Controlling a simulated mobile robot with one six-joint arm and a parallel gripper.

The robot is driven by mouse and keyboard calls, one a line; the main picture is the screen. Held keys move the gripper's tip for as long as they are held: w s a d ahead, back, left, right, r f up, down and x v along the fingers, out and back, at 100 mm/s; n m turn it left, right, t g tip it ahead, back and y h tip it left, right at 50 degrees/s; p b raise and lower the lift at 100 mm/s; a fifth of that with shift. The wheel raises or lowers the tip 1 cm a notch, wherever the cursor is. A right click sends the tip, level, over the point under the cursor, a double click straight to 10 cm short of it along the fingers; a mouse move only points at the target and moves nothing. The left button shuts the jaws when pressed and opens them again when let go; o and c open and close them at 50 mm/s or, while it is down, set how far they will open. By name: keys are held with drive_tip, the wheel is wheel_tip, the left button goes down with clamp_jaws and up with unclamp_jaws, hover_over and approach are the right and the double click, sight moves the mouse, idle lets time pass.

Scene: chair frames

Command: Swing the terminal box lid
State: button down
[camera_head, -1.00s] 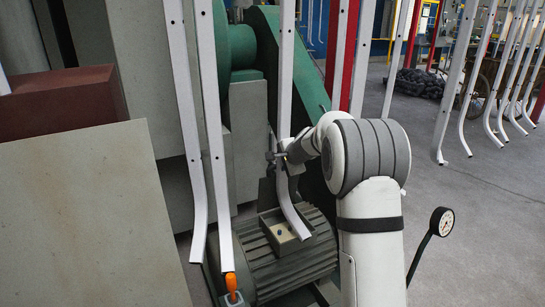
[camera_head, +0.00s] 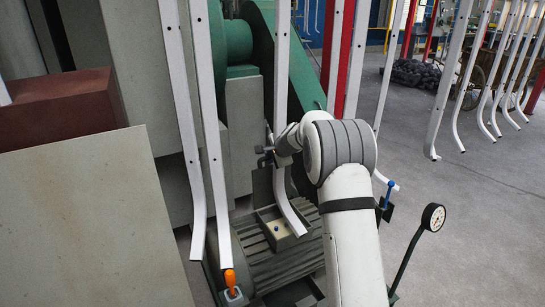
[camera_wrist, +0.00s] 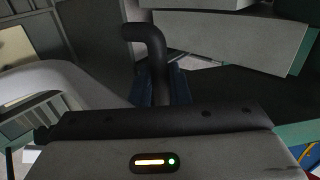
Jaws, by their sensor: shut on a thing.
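The terminal box (camera_head: 292,240) sits on top of the ribbed motor, its top uncovered, with a small blue spot inside. A dark flat plate, which looks like the terminal box lid (camera_head: 261,186), stands roughly upright at the box's back left edge. My gripper (camera_head: 268,158) is at the upper end of this plate and is shut on it. A white hanging bar partly hides the plate and box. In the wrist view a black bent bar (camera_wrist: 152,50) rises above my wrist housing; the contact itself is not clear there.
White chair frames (camera_head: 217,180) hang in front of the motor (camera_head: 270,270) and box. An orange-handled part (camera_head: 230,278) is at the motor's front left. A dial gauge (camera_head: 433,216) and a blue-handled part (camera_head: 389,188) are right of my arm. Open floor lies farther right.

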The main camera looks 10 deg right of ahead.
drive_tip(key=shift+w, duration=0.15)
drive_tip(key=shift+w+a+f+p, duration=0.1)
drive_tip(key=shift+w+a+p, duration=0.1)
drive_tip(key=shift+w+p, duration=0.35)
drive_tip(key=shift+w+a+f+p, duration=0.1)
drive_tip(key=shift+w+a+p, duration=0.1)
drive_tip(key=shift+w+p, duration=0.3)
drive_tip(key=c, duration=1.3)
unclamp_jaws()
drive_tip(key=shift+s+f, duration=0.1)
